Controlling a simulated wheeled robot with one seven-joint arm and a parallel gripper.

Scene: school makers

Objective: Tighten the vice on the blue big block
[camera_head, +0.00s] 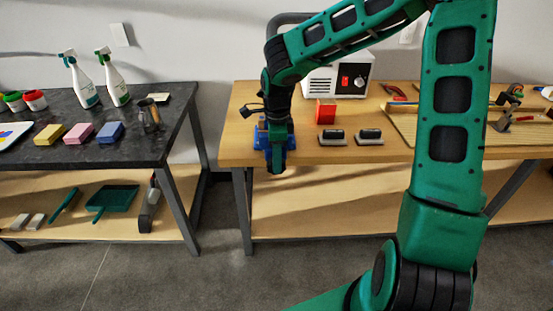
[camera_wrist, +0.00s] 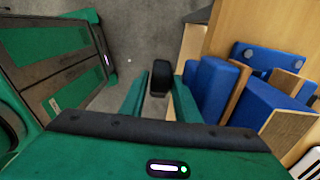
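The blue vice (camera_head: 262,138) is at the front left edge of the wooden workbench; it also shows at the right of the wrist view (camera_wrist: 212,88). It has wood-faced jaws. A blue block (camera_wrist: 264,104) seems to sit between the wooden faces, but block and vice share a colour, so I cannot be sure. My gripper (camera_head: 277,168) points down in front of the vice. In the wrist view, a black handle end (camera_wrist: 160,78) lies between the two green fingers of my gripper (camera_wrist: 160,88). Whether the fingers press on it is not clear.
The workbench (camera_head: 310,177) carries a red block (camera_head: 326,112), two dark-topped blocks (camera_head: 332,137) and a white power box (camera_head: 340,78). A dark table (camera_head: 100,152) with spray bottles and sponges stands left. A floor gap separates the tables.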

